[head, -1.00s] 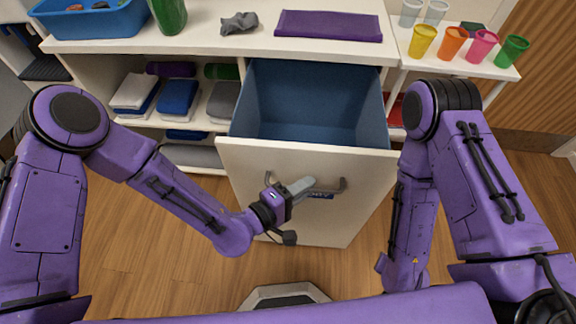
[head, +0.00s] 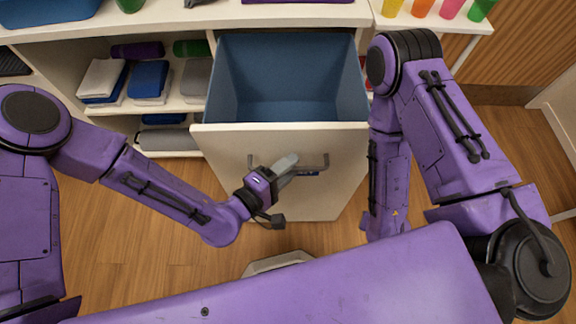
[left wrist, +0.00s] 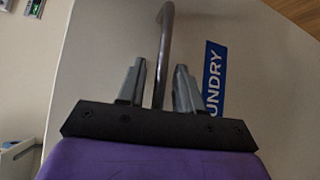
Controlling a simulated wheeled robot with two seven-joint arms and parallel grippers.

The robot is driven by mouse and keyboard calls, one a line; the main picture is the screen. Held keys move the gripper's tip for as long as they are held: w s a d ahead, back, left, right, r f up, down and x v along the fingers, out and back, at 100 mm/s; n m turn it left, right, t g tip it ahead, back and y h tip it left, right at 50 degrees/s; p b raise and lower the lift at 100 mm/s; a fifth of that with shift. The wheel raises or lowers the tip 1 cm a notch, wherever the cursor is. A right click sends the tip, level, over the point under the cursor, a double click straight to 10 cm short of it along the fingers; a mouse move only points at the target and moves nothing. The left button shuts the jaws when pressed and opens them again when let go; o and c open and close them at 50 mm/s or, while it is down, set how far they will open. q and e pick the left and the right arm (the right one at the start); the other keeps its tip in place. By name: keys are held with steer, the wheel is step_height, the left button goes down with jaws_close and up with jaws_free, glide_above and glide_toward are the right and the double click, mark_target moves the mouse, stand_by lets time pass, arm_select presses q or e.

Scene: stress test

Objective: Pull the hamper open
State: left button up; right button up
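The hamper is a white tilt-out or drawer front (head: 275,190) below the counter. It stands well out from the cabinet, and its blue inner bin (head: 285,75) shows empty from above. A grey bar handle (head: 322,166) is on its front; it also shows in the left wrist view (left wrist: 163,40), beside a blue label (left wrist: 213,75) reading "UNDRY".
A white counter (head: 160,22) runs above the hamper. Shelves with folded towels (head: 148,80) are left of it. Coloured cups (head: 422,7) stand on a side table at the upper right. Wooden floor (head: 130,225) is clear in front.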

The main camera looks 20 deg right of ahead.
arm_select(q)
steer(key=v, duration=1)
steer(key=shift+a+b, duration=0.2)
steer(key=shift+b, duration=0.15)
steer(key=shift+s, duration=0.1)
steer(key=a+f+g+y+p, duration=0.1)
steer(key=a+f+y, duration=0.7)
steer(key=a+f, duration=0.3)
steer(key=s+a+f+g+y+p, duration=0.1)
steer(key=s+a+y, duration=0.3)
steer(key=a, duration=0.5)
steer(key=s+a+f+m+g+y+p, duration=0.1)
steer(key=s+a+f+g+y, duration=0.2)
steer(key=a, duration=0.6)
steer(key=shift+s+a+f+y, duration=0.15)
steer(key=shift+s+f+y, duration=0.75)
steer(key=shift+y, duration=0.3)
